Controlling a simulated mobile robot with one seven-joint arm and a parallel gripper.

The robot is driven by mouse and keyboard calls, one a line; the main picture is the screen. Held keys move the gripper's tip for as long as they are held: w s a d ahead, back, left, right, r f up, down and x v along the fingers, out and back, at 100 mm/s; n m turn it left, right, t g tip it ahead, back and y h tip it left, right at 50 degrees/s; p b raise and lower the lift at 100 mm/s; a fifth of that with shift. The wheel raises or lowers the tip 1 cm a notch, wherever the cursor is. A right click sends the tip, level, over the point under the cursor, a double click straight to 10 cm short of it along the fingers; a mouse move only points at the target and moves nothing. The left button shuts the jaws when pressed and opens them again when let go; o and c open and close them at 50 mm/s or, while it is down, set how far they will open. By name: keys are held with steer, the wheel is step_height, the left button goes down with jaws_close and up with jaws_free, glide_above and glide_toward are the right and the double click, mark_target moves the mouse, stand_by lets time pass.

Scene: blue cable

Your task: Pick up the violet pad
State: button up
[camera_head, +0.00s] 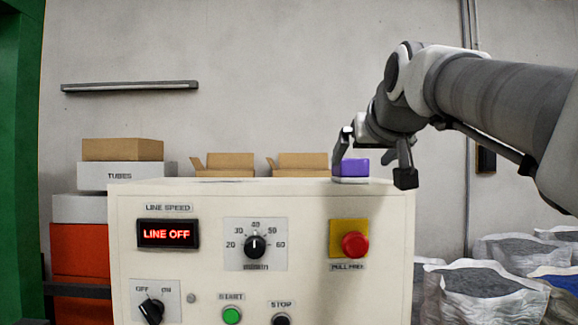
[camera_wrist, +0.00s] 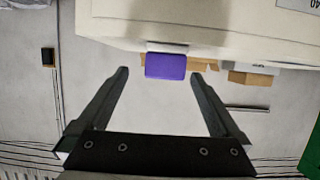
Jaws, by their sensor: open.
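The violet pad (camera_head: 355,168) is a small block on a thin white base (camera_head: 350,180) on top of the cream control cabinet (camera_head: 300,215), near its right end. My gripper (camera_head: 372,172) is at the pad, with one finger on its left side and the other to its right. In the wrist view the pad (camera_wrist: 166,66) lies between the tips of my open gripper (camera_wrist: 167,70), with a gap on both sides. The jaws hold nothing. I cannot tell how deep the pad sits between the fingers.
The cabinet front has a red button (camera_head: 355,245), a speed dial (camera_head: 255,246) and a lit "LINE OFF" display (camera_head: 168,234). Open cardboard boxes (camera_head: 302,163) stand behind it. Stacked boxes (camera_head: 122,150) are at left, and filled sacks (camera_head: 480,290) at right.

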steer(key=x, duration=0.2)
steer(key=shift+w+f, duration=0.1)
steer(key=shift+w, duration=0.25)
steer(key=x, duration=0.1)
steer(key=p+x, duration=0.2)
steer(key=x, duration=0.1)
steer(key=shift+w+a+r, duration=0.25)
steer(key=shift+a+r, duration=0.05)
steer(key=shift+a, duration=0.05)
steer(key=shift+w+f, duration=0.2)
steer(key=shift+w, duration=0.2)
steer(key=c, duration=1.5)
steer(key=shift+r, duration=0.1)
